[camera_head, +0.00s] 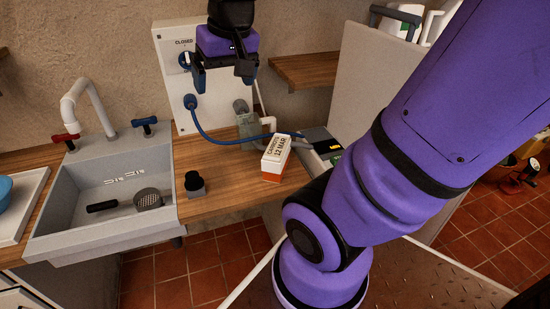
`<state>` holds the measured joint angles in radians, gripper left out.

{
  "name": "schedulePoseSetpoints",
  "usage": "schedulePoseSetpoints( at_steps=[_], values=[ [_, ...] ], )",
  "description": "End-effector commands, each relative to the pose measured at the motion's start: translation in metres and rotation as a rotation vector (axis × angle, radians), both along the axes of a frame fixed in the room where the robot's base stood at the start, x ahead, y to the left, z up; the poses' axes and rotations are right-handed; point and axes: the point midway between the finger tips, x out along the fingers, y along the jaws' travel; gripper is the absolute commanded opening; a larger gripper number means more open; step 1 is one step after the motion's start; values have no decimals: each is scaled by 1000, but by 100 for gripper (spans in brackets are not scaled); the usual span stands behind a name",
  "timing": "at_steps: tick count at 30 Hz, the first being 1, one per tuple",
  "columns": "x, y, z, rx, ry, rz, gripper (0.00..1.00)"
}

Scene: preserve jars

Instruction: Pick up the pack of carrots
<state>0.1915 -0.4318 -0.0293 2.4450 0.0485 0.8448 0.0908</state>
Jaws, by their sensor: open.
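The gripper is well clear of the pack.
A grey sink (100,207) with a strainer (148,199) is at left. A black-knobbed block (194,185) stands left of the pack. A blue hose (215,139) runs from the panel (172,50) behind the pack. A device with a display (322,143) is right of it.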

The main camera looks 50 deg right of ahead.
Motion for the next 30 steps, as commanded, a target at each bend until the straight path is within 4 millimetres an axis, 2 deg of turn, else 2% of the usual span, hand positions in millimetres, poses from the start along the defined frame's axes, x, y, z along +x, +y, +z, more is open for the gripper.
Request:
schedulePoseSetpoints(
  at_steps=[6, 15, 24, 30],
  values=[
    [33, -47, -36, 59, 95, -186, 92],
    [59, -120, -99, 136, 212, -446, 92],
    [57, -194, -176, 208, 323, -700, 92],
    [48, -222, -210, 235, 366, -803, 92]
  ],
)
